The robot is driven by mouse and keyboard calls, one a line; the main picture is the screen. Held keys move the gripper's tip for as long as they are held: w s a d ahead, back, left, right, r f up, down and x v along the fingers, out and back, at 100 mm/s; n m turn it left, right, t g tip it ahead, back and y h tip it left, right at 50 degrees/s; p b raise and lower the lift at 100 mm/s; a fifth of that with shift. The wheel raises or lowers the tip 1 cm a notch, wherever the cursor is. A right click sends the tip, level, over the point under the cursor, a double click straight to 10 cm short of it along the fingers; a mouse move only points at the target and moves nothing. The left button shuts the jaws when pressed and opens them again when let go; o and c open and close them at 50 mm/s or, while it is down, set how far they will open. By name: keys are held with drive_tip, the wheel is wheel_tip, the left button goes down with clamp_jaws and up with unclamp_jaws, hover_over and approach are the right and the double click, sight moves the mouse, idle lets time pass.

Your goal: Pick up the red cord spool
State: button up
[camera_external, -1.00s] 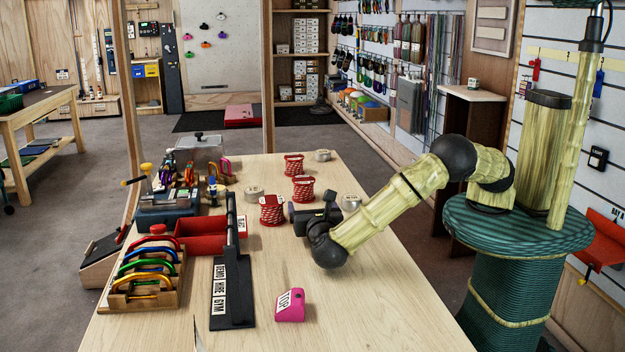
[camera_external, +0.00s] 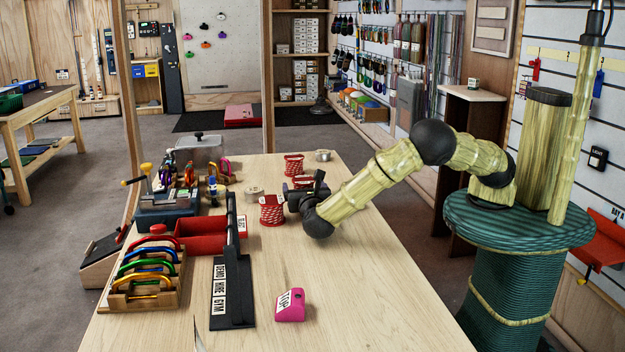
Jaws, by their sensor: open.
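Red cord spools with a crisscross pattern stand on the wooden table. One spool (camera_external: 272,210) is nearest, just left of my gripper. Another spool (camera_external: 294,165) stands farther back. A third spool (camera_external: 302,181) is mostly hidden behind my gripper, with only a red part showing above it. My gripper (camera_external: 291,193) is low over the table, pointing left among the spools. It is open. Whether the third spool is between the fingers or just behind them I cannot tell.
Pale rolls (camera_external: 254,192) and (camera_external: 323,155) lie near the spools. A black stand with a sign (camera_external: 232,290), a red tray (camera_external: 202,240) and a rack of coloured carabiners (camera_external: 145,278) are to the left. A pink block (camera_external: 290,305) lies in front. The table's right front is clear.

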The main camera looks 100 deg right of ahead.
sight(302, 177)
drive_tip(key=shift+d, duration=0.1)
drive_tip(key=d, duration=0.2)
drive_tip(key=d+p, duration=0.1)
drive_tip(key=d, duration=0.1)
drive_tip(key=shift+s+r, duration=0.1)
drive_tip(key=shift+r, duration=0.15)
drive_tip(key=shift+d, duration=0.55)
drive_tip(key=shift+c, duration=0.4)
drive_tip(key=c, duration=1)
